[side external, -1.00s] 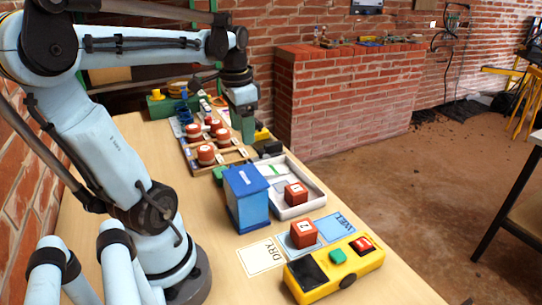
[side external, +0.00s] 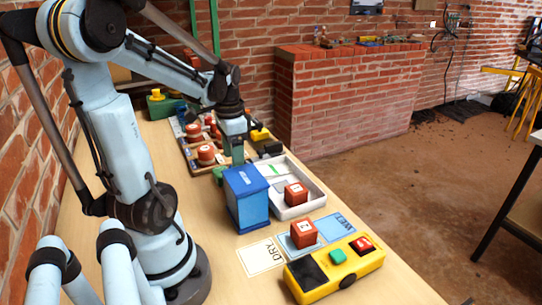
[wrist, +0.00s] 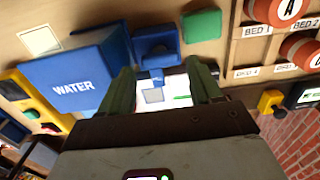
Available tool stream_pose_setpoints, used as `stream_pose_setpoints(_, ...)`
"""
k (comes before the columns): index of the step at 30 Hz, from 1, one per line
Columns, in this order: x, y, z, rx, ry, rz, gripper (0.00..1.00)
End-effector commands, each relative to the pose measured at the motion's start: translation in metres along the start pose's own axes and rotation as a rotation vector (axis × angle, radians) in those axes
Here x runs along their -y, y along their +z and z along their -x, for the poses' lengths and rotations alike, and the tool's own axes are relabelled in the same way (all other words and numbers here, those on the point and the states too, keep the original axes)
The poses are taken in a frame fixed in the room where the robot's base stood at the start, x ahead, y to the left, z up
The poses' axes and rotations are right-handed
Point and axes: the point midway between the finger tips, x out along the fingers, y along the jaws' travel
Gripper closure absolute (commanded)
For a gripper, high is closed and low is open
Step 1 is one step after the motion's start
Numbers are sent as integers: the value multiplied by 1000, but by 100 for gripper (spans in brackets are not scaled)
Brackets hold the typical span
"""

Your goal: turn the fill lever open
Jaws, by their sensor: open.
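A blue tank (side external: 246,198) stands upright in the middle of the bench; in the wrist view it is marked WATER (wrist: 73,87). A blue fitting (wrist: 156,43) juts out beside the tank, just beyond my fingertips. It may carry the fill lever, but I cannot tell the lever's shape or position clearly. My gripper (side external: 238,152) is close behind the tank, pointing down. In the wrist view its two green fingers (wrist: 160,70) are spread apart with nothing held between them. Whether they touch the fitting cannot be told.
A white tray (side external: 318,192) with a red block (side external: 296,193) lies right of the tank. A yellow box with buttons (side external: 322,282), a DRY card (side external: 261,257) and another red block (side external: 303,233) are in front. A rack of red-and-white pots (side external: 205,156) and a green block (wrist: 201,25) are nearby.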

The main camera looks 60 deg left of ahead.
Motion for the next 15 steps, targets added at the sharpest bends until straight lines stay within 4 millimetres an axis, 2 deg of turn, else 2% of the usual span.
stream_pose_setpoints(6,0,0,-22,0,0,0,36)
stream_pose_setpoints(15,0,0,-32,0,0,0,36)
